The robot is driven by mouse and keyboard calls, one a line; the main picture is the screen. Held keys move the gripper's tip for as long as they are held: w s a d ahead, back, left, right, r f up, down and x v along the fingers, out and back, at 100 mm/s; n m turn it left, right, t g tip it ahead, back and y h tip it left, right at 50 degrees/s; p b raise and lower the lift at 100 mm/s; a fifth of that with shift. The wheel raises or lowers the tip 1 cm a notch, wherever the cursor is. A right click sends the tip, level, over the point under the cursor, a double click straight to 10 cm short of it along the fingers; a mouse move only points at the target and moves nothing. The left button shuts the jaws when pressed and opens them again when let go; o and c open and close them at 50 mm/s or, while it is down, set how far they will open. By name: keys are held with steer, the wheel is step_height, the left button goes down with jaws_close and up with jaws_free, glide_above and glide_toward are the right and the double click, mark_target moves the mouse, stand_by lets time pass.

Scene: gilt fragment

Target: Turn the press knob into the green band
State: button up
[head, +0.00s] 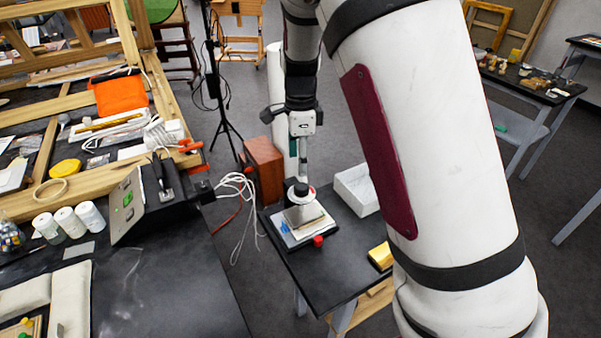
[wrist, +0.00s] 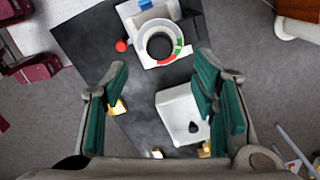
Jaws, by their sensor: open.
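The press stands on a small black table. Its black knob (head: 301,189) sits on top, above a pale plate (head: 305,215). In the wrist view the round dark knob (wrist: 160,46) is inside a white ring (wrist: 143,40). A green band (wrist: 180,42) is on the ring's right side and a red band (wrist: 166,60) on its lower side. My gripper (wrist: 162,63) is open, its green-padded fingers wide apart, with nothing between them. In the picture the knob lies just beyond the fingertips. I cannot tell which band the knob points to.
A red piece (head: 318,241) is at the press's front. A white tray (head: 357,190) and a yellow block (head: 380,256) are on the same table (head: 330,270). A reddish-brown box (head: 264,165) stands behind it. Loose white cables (head: 235,186) hang to the left, by the larger black table (head: 170,290).

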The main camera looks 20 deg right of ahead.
step_height(320, 180, up, 3)
steer(key=shift+f, duration=0.1)
stand_by(0.5)
